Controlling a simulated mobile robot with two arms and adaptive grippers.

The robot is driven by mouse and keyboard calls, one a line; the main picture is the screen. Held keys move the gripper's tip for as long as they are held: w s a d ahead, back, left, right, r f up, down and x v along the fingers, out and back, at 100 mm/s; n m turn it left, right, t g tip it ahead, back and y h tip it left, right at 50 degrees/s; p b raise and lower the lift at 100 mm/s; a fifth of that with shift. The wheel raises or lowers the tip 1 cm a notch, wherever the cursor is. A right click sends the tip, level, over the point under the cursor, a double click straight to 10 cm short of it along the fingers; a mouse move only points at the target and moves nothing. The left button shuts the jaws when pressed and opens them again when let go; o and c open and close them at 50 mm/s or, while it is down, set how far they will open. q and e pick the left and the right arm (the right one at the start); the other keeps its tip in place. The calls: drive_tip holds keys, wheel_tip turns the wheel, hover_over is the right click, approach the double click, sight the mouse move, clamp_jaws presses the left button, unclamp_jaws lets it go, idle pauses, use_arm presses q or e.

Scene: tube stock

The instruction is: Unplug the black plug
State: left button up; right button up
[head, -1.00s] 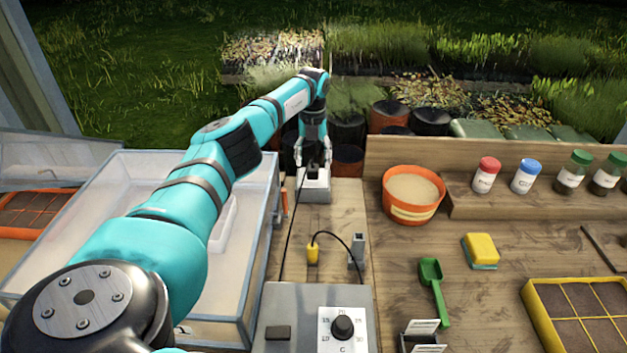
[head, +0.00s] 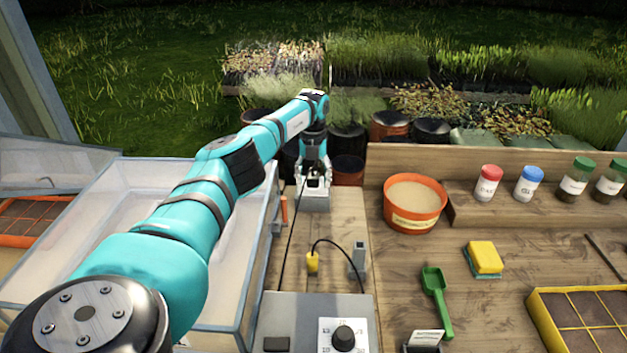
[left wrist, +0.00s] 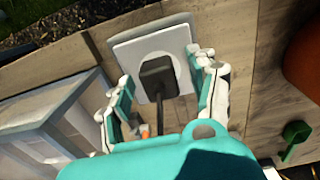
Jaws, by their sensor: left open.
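The black plug (left wrist: 157,76) sits in the pale square face of a socket (left wrist: 150,47) in the left wrist view. Its cord runs down from it toward my gripper. My left gripper (left wrist: 163,68) is open, with one finger on each side of the plug and a visible gap to each. In the head view my left gripper (head: 315,178) points down over the light socket box (head: 314,203) at the back of the bench. There the fingers largely hide the plug. My right gripper is not in view.
A grey control box with a dial (head: 343,339) stands in front, with a yellow plug (head: 313,262) on a black cord behind it. A clear-walled bin (head: 245,290) is on the left. An orange pot (head: 414,210) stands right of the socket.

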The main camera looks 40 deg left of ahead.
sight(313, 175)
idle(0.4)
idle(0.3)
use_arm(q)
clamp_jaws()
idle(0.5)
drive_tip(key=shift+r, duration=0.15)
drive_tip(key=shift+r+p, duration=2.85)
drive_tip(key=shift+r, duration=0.05)
